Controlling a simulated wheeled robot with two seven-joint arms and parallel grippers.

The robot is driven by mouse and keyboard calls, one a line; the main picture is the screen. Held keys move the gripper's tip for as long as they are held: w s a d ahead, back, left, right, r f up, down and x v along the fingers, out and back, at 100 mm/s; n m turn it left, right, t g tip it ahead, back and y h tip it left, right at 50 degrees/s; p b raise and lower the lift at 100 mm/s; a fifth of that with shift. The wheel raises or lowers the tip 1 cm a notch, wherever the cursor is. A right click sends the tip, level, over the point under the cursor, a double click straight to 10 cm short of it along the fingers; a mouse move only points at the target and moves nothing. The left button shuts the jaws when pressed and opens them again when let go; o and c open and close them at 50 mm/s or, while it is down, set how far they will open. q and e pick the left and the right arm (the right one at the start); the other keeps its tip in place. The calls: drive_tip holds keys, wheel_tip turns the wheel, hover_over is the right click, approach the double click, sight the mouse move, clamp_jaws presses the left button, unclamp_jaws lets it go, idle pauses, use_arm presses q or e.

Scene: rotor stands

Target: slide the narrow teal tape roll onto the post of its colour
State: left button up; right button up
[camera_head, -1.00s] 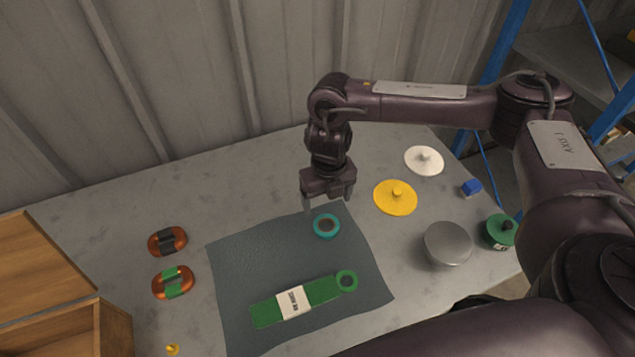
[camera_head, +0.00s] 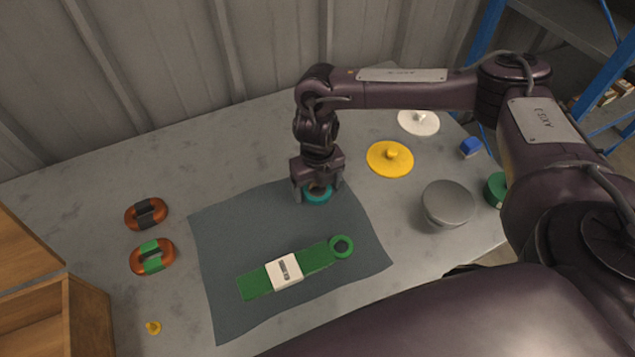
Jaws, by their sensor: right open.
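The teal tape roll (camera_head: 319,197) lies flat on the dark grey mat (camera_head: 225,240), near its far edge, in the head view. My right gripper (camera_head: 317,190) is open and points down at the roll, with a finger at each side. The gripper hides the roll's far part, and I cannot tell whether the fingers touch it. Yellow (camera_head: 390,159) and white (camera_head: 418,122) round bases with short posts stand right of the mat. I see no teal post. My left gripper is not in view.
A green strap with a ring end (camera_head: 318,258) lies on the mat. A grey round stand (camera_head: 448,204), a green object (camera_head: 496,189) and a blue block (camera_head: 470,147) are at right. Two orange rings (camera_head: 152,257) lie at left near a wooden box (camera_head: 60,310).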

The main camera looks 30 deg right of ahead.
drive_tip(key=c, duration=0.9)
drive_tip(key=shift+o, duration=0.2)
drive_tip(key=shift+s, duration=0.1)
